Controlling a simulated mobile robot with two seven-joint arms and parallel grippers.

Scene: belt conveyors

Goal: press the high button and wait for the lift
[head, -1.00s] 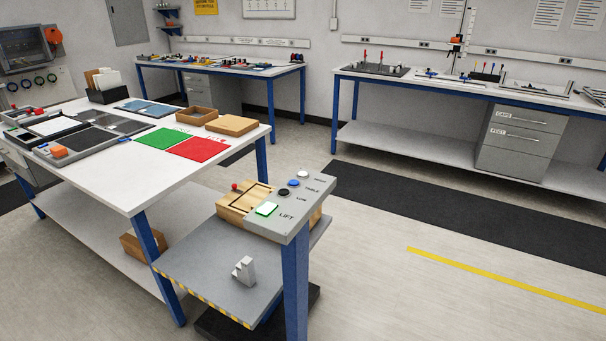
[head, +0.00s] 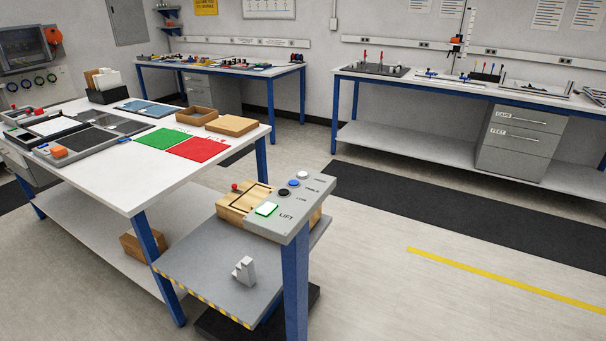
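The grey lift control panel (head: 300,216) stands on a blue post beside the white table. The white button's label is too small to read surely; the others look like TABLE and LOW. The grey lift platform (head: 205,264), with a striped front edge, sits below the table top. A wooden box with a red knob (head: 235,187) and a grey stepped block (head: 244,270) are on it. Neither gripper is in view.
The white table (head: 120,180) at left holds a green mat (head: 164,138), a red mat (head: 200,150), trays and wooden boxes. Two benches (head: 220,64) (head: 450,88) line the back wall. The floor at right (head: 440,220) is clear, with a yellow line.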

